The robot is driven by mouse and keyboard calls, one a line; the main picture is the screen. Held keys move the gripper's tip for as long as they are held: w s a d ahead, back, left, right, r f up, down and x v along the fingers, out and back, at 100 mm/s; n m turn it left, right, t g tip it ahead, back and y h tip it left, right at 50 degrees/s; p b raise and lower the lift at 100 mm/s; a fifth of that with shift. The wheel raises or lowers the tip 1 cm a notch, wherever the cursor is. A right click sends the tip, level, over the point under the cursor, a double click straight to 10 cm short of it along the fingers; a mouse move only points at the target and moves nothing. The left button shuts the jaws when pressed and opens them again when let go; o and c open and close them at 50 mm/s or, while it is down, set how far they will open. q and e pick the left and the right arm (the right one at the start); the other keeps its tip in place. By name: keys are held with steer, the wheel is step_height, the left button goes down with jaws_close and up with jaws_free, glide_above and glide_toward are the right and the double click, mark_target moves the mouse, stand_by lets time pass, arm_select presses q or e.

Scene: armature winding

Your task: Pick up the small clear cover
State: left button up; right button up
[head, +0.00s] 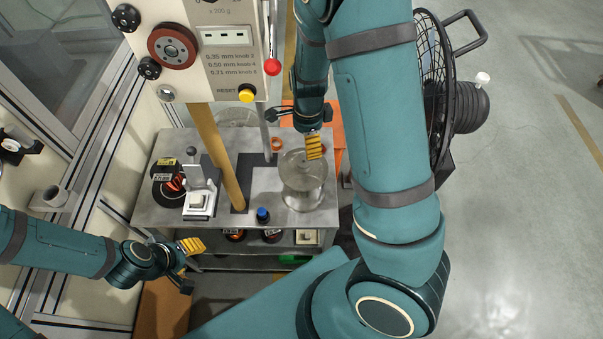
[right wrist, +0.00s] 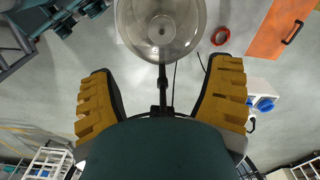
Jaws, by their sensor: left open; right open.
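A clear, round, see-through cover (head: 303,187) stands on the grey bench, right of the tan post. It also shows at the top of the right wrist view (right wrist: 160,45), beyond the fingertips. My right gripper (head: 314,146) is open and empty, at the cover's far edge in the head view; the exact gap is hard to tell. My left gripper (head: 188,258) is open and empty, low at the left in front of the bench. Another clear round piece (head: 238,117) is partly hidden behind the machine panel.
The bench (head: 262,203) also holds a black-and-orange spool (head: 168,181), a white lever device (head: 200,197) and a blue-topped piece (head: 263,215). An orange ring (head: 277,144) lies near the cover. The machine panel (head: 208,50) overhangs; a fan (head: 437,90) stands right.

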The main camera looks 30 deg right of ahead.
mark_target(304, 161)
step_height(304, 161, down, 6)
steer(key=shift+w+d+r+b, duration=0.15)
steer(key=shift+r+b, duration=0.1)
steer(key=shift+b, duration=0.25)
steer(key=shift+f, duration=0.55)
steer(key=shift+w+a+f, duration=0.1)
steer(key=shift+a+f, duration=0.1)
steer(key=shift+f, duration=1.15)
steer(key=shift+w+a+f, duration=0.1)
steer(key=shift+a+f, duration=0.05)
steer(key=shift+f, duration=1.15)
jaws_close()
